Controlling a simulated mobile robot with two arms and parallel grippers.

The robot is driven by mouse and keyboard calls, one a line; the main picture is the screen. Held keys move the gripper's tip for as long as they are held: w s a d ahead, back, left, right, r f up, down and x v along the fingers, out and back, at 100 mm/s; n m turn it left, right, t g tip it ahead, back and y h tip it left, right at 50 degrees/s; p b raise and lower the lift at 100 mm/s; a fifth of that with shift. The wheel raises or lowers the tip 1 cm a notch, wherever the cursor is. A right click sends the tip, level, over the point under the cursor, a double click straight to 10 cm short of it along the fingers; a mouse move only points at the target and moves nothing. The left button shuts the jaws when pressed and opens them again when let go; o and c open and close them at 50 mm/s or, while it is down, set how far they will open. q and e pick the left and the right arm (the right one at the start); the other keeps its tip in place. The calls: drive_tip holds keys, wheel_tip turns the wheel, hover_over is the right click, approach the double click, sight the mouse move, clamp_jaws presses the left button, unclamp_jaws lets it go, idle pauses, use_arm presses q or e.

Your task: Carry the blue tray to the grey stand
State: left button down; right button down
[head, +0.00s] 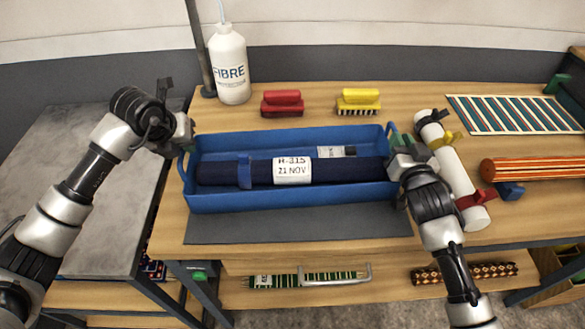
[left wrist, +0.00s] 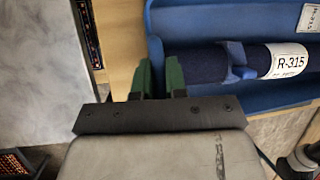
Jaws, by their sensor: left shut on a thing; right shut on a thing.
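The blue tray (head: 290,200) is over the wooden table and a dark grey mat. I cannot tell if it touches the mat.
A white FIBRE bottle (head: 230,65), a red brush (head: 282,103) and a yellow brush (head: 358,101) stand behind the tray. A white roll with straps (head: 455,175), a striped mat (head: 515,114) and an orange striped roll (head: 535,167) are on the right. The dark mat (head: 300,226) shows in front.

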use_arm(q)
drive_tip(key=shift+w+r, duration=0.1)
drive_tip(key=shift+r, duration=0.15)
use_arm(e)
drive_tip(key=shift+r, duration=0.25)
